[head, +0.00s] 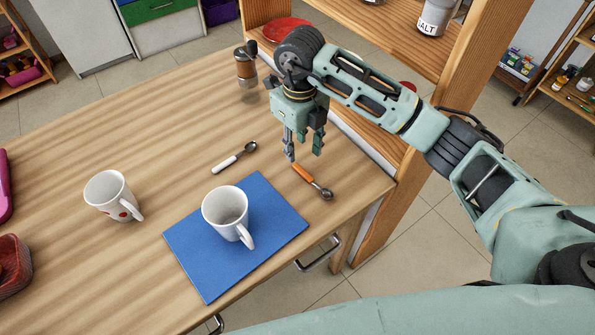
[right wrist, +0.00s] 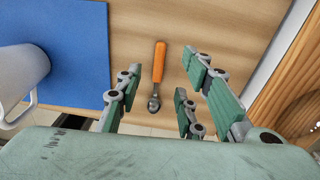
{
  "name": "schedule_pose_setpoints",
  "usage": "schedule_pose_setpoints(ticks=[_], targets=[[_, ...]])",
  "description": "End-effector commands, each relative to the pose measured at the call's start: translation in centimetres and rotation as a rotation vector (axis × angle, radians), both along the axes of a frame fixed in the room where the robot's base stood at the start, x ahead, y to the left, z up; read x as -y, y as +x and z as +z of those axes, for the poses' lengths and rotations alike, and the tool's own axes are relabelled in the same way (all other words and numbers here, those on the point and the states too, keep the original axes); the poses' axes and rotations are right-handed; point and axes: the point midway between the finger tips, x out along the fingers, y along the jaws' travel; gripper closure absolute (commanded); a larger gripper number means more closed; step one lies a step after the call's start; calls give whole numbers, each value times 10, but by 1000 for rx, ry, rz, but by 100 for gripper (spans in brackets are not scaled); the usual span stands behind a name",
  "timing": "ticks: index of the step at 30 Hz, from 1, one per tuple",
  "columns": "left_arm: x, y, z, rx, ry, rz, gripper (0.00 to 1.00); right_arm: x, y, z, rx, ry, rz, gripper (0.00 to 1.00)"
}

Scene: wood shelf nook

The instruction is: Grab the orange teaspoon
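The orange teaspoon (head: 312,181) lies on the wooden table near its right edge, orange handle towards the back left and metal bowl towards the front right. In the right wrist view the orange teaspoon (right wrist: 158,75) lies between the spread fingers. My right gripper (head: 303,155) points down above the table, near the handle end of the teaspoon. It is open and empty; its fingers (right wrist: 157,95) also show in the right wrist view, apart from the spoon. My left gripper is not in view.
A white mug (head: 222,207) stands on a blue mat (head: 197,255) left of the orange teaspoon. A white-handled spoon (head: 235,158), a red-dotted mug (head: 108,190) and a jar (head: 246,75) are on the table (head: 60,165). A wooden shelf (head: 425,120) rises close at the right.

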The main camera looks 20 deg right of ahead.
Motion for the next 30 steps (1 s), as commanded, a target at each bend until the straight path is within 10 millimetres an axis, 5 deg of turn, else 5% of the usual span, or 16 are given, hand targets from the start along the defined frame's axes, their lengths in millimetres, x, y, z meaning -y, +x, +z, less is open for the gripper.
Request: schedule_pose_setpoints(ticks=[11, 16, 24, 30], targets=[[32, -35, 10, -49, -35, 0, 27, -2, -2, -49, -6, 3, 1, 65], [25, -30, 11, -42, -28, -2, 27, -2, -1, -68, -2, 2, 3, 65], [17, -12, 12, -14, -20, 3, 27, -1, -1, -71, -1, 2, 3, 66], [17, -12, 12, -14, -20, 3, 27, -1, -1, -71, 0, 2, 3, 83]])
